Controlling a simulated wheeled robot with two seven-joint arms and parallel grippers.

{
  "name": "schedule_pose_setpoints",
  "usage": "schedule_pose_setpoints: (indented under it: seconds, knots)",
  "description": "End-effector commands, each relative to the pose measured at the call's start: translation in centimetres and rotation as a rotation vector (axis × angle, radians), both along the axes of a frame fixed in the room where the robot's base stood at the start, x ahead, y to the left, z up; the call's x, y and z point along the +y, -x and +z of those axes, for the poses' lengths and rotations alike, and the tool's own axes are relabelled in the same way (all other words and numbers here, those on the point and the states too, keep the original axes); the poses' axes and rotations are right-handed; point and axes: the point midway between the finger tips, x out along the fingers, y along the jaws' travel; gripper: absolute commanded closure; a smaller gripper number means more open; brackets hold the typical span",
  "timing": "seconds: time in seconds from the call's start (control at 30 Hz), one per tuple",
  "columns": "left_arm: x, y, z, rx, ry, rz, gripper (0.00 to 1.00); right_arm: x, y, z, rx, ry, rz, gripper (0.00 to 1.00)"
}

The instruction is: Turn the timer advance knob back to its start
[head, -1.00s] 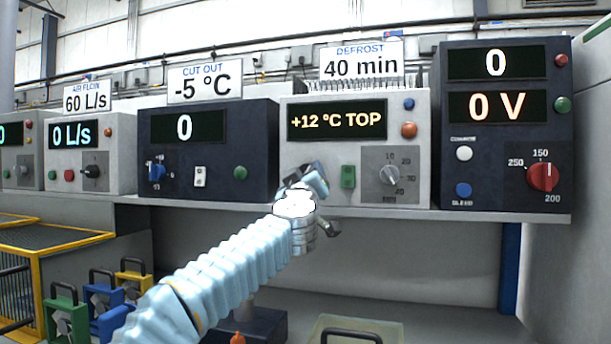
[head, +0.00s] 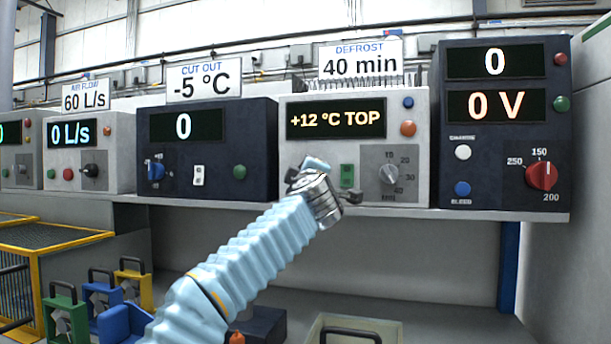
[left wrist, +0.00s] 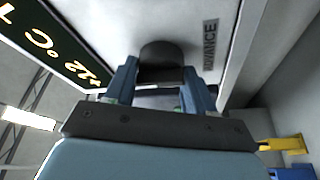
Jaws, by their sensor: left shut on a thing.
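The defrost panel (head: 415,150) is a light grey box with a display reading "+12 °C TOP" and a "40 min" sign above. The timer advance knob (left wrist: 162,58) is dark and round, beside the label "ADVANCE" (left wrist: 210,44) in the left wrist view. My left gripper (left wrist: 160,78) is shut on this knob, one finger on each side. In the head view my left gripper (head: 308,175) is at the panel's lower left and hides the knob. The knob's exact angle cannot be told. My right gripper is not in view.
A grey minutes dial (head: 388,174) and a green switch (head: 347,172) are right of my gripper. A dark box (head: 215,130) stands left and a voltage box (head: 505,130) right.

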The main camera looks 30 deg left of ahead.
Motion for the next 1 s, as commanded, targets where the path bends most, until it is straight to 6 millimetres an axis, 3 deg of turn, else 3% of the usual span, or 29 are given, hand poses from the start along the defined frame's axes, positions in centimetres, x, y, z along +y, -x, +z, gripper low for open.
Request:
schedule_pose_setpoints:
  seconds: [0.4,0.43,0.6,0.87,1.0]
  knots:
    - [0.0,0.0,0.1,-0.004,0.009,-0.003,0.76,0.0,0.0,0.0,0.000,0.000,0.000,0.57]
    - [0.0,0.0,0.1,-0.004,0.009,-0.003,0.43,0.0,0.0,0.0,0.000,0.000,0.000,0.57]
    - [0.0,0.0,0.1,-0.004,0.008,-0.002,0.20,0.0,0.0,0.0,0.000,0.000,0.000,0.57]
    - [-0.1,0.1,0.0,-0.003,0.007,-0.002,0.20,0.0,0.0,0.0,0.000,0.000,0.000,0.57]
    - [-0.8,1.1,-0.3,-0.004,0.007,-0.003,0.20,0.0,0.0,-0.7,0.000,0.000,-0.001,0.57]
